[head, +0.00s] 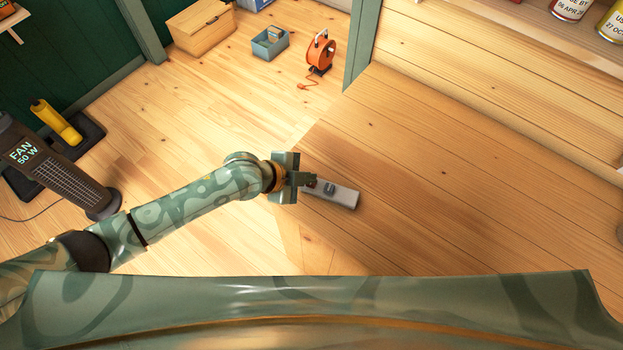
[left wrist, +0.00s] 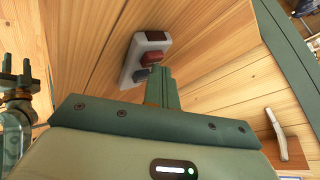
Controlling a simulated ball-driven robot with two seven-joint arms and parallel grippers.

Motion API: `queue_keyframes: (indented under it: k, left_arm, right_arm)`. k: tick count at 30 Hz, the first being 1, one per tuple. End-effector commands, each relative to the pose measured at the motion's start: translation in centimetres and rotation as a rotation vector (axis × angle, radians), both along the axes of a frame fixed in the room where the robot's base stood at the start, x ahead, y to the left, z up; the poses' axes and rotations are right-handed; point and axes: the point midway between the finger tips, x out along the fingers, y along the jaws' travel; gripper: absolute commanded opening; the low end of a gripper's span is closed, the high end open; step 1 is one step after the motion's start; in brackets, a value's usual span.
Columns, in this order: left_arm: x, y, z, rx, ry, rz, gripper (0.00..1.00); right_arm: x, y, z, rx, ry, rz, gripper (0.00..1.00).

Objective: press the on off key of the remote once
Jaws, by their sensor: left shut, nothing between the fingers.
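The remote (head: 346,197) is a light grey slab lying on the wooden surface in the head view. In the left wrist view the remote (left wrist: 130,67) shows a dark brown end piece (left wrist: 154,36), a red key (left wrist: 151,57) and a blue-grey key (left wrist: 141,75). No label is readable on the keys. My left gripper (head: 312,181) is shut and empty, its tips at the remote's left end. In the left wrist view its fingers (left wrist: 161,76) reach beside the blue-grey key; I cannot tell whether they touch. My right gripper (left wrist: 16,68) shows at the left edge, fingers apart.
The wooden surface (head: 450,190) right of the remote is clear. On the floor behind are an orange cable reel (head: 320,54), a blue-grey bin (head: 270,44) and a wooden box (head: 200,28). A dark fan (head: 60,170) stands at left, near a yellow object (head: 56,122). Cans (head: 570,8) stand at upper right.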

Motion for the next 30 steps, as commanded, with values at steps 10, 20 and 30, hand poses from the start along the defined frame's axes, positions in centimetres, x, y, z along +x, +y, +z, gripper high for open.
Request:
queue_keyframes:
  k: [10, 20, 30]
  left_arm:
    - [0.0, 0.0, 1.6, 0.001, -0.001, 0.0, 0.0]
    - [0.0, 0.0, 1.6, 0.0, 0.0, 0.0, 0.0]
    - [0.0, 0.0, 4.8, 0.0, -0.001, 0.001, 0.0]
  right_arm:
    - [0.1, 0.0, 1.6, 0.0, -0.003, 0.0, 0.36]
    - [0.1, 0.0, 1.6, 0.0, -0.003, 0.0, 0.36]
    - [0.3, 0.0, 4.5, 0.0, -0.007, 0.0, 0.36]
